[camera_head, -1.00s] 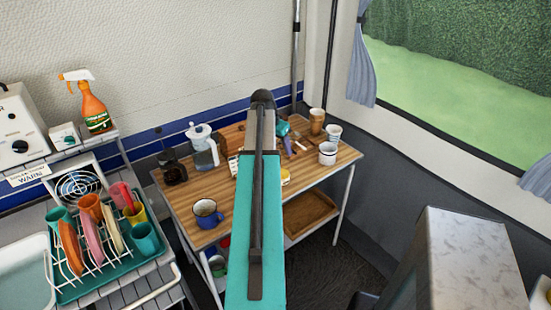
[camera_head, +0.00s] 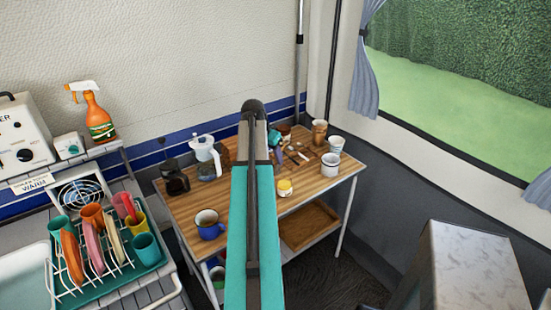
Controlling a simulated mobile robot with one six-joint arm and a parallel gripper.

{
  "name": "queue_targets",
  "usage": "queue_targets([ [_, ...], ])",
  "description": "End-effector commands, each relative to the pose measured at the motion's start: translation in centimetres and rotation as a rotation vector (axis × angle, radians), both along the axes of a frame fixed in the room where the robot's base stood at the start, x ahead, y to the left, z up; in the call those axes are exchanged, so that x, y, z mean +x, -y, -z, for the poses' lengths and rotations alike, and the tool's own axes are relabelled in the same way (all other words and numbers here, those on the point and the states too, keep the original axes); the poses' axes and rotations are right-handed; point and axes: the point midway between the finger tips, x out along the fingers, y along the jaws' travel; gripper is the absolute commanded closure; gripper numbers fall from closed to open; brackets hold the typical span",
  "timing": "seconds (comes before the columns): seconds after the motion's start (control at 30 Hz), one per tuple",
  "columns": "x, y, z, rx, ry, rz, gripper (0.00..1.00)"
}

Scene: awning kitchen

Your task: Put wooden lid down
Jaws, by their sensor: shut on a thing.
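My gripper (camera_head: 277,155) is small in the head view, over the back middle of the wooden table (camera_head: 237,190), just right of my teal arm. It is shut on the wooden lid, but the lid's outline cannot be told apart from the brown things around it. A small jar (camera_head: 285,188) with a yellow band stands in front of the gripper. The gap between the lid and the tabletop cannot be judged.
A blue mug (camera_head: 209,224), a coffee pot (camera_head: 175,180) and a glass jug (camera_head: 205,158) stand left of my arm. A white mug (camera_head: 330,166) and other cups (camera_head: 319,132) stand right. Bare wood shows at the front right. A dish rack (camera_head: 105,250) is at left.

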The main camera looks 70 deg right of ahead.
Motion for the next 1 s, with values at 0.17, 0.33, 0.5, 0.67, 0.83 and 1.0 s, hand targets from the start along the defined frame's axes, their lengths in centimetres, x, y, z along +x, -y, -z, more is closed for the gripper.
queue_targets([
  [0.17, 5.6, -3.0, -1.0, 0.005, 0.002, -0.123, 0.70],
  [0.33, 11.1, -6.6, -2.0, 0.009, 0.002, -0.255, 0.70],
  [0.5, 16.1, -10.6, -2.9, 0.013, 0.000, -0.385, 0.70],
  [0.67, 20.5, -14.7, -3.9, 0.015, 0.001, -0.509, 0.70],
  [0.83, 24.8, -19.4, -4.8, 0.018, 0.000, -0.640, 0.70],
  [1.0, 28.5, -24.4, -5.8, 0.020, 0.000, -0.773, 0.70],
])
